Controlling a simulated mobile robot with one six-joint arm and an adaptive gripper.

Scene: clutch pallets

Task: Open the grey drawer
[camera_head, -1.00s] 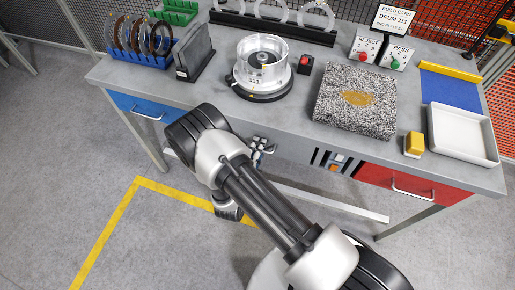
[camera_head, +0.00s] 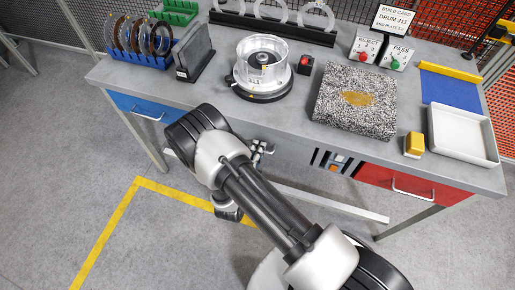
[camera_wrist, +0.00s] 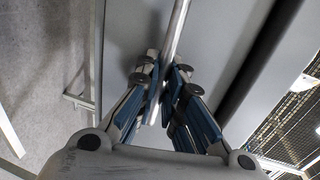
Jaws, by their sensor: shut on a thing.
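The grey drawer (camera_head: 290,149) is in the middle of the bench front, between a blue and a red drawer. Its front looks about flush with the bench, though my arm hides its left part. My gripper (camera_head: 262,150) is at this front. In the wrist view, my gripper (camera_wrist: 162,80) has its blue-padded fingers shut on the bar handle (camera_wrist: 178,28). The bar runs up from between the fingertips along the plain grey front. In the head view, the handle is mostly hidden behind my gripper.
The blue drawer (camera_head: 138,108) and red drawer (camera_head: 410,185) look shut. A clear drum (camera_head: 262,62), a speckled slab (camera_head: 350,112) and a white tray (camera_head: 462,135) stand on the bench. The floor in front is open, with yellow tape (camera_head: 105,235).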

